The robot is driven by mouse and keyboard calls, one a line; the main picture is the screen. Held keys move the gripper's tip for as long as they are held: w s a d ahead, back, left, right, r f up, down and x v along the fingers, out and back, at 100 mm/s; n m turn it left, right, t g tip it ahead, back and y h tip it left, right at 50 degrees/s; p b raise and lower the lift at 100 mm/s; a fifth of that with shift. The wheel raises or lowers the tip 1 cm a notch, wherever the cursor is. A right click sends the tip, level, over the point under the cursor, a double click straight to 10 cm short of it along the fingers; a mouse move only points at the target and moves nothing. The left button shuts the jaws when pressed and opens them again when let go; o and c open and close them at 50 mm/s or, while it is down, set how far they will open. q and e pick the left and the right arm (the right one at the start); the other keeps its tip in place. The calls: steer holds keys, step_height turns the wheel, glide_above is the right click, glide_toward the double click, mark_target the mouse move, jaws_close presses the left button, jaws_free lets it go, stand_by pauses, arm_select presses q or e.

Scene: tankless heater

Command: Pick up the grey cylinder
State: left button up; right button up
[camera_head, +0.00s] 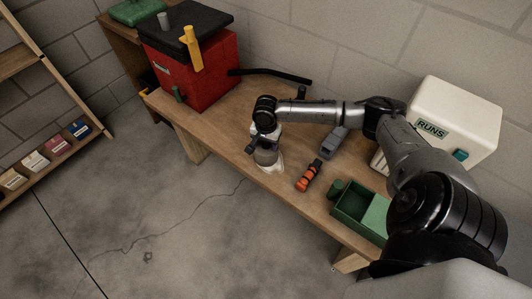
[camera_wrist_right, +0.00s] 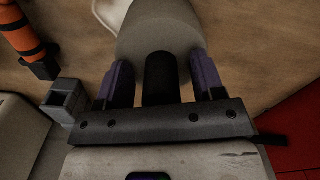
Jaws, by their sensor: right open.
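My right gripper (camera_head: 264,146) points down over the table's front edge, at a rounded grey object (camera_head: 266,157) with a pale patch at its foot. In the right wrist view my gripper (camera_wrist_right: 161,75) is open, its purple fingers on either side of a dark upright cylinder (camera_wrist_right: 161,80). The broad grey body (camera_wrist_right: 157,28) shows just beyond the fingertips. Whether the dark part belongs to the grey body is unclear, and I see no clear contact. My left gripper is not in view.
The wooden table (camera_head: 228,120) holds a red toolbox (camera_head: 205,75), a black bar (camera_head: 272,74), a grey block (camera_head: 333,143), an orange-black torch (camera_head: 309,176), a green tray (camera_head: 350,211) and a white box (camera_head: 455,115). A shelf (camera_head: 50,160) stands left. The table between toolbox and gripper is mostly clear.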

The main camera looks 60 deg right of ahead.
steer(key=shift+r, duration=0.1)
jaws_close()
stand_by(0.4)
steer(key=shift+r, duration=0.1)
